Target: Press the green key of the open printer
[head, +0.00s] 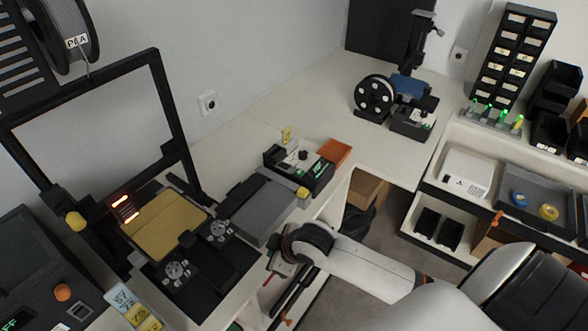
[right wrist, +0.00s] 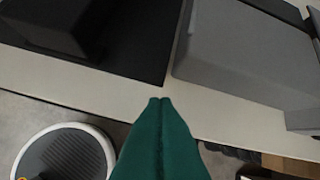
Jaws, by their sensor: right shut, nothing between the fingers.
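The open-frame printer (head: 172,105) stands at the left in the head view, with a gold bed (head: 165,222) and glowing orange bars above it. A dark control box (head: 40,265) with an orange knob and a small green display sits at the lower left. I cannot make out which part is the green key. My right gripper (head: 275,272) is by the front table edge, partly hidden by its wrist. In the right wrist view its green fingers (right wrist: 160,102) are shut and empty, tips over the pale table edge, apart from the grey block (right wrist: 250,55). My left gripper is out of view.
A black tray with green items (head: 300,168) and an orange block (head: 334,151) lie right of the printer. A second, smaller printer (head: 410,115) stands at the back. A round object (right wrist: 65,155) is below the table edge. The back table has free room.

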